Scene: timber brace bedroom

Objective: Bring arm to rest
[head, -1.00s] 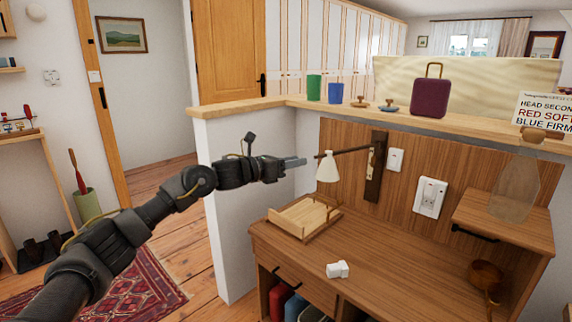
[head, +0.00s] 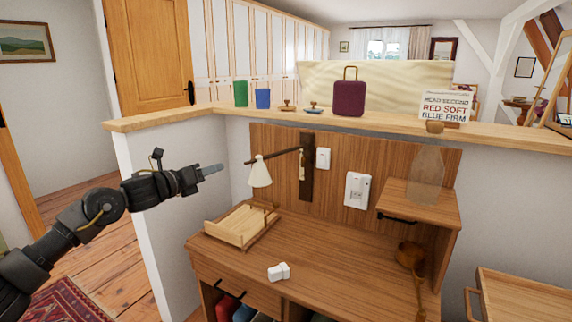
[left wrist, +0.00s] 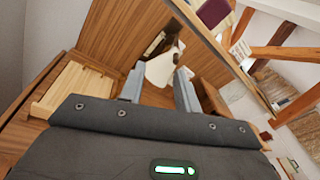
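My left arm reaches in from the left in the head view, and its gripper (head: 212,170) is in the air just left of the white lamp shade (head: 260,172). In the left wrist view its two fingers are apart with nothing held between them, so the gripper (left wrist: 158,82) is open. The white lamp shade (left wrist: 162,68) shows behind the gap between the fingers, and no contact is visible. My right arm and right gripper are not in view.
A wooden desk (head: 330,262) holds a wooden tray (head: 235,228) and a small white object (head: 278,272). A low white wall (head: 160,190) stands near the gripper. A ledge (head: 400,131) carries cups and a purple case (head: 349,98). Open floor (head: 85,195) lies left.

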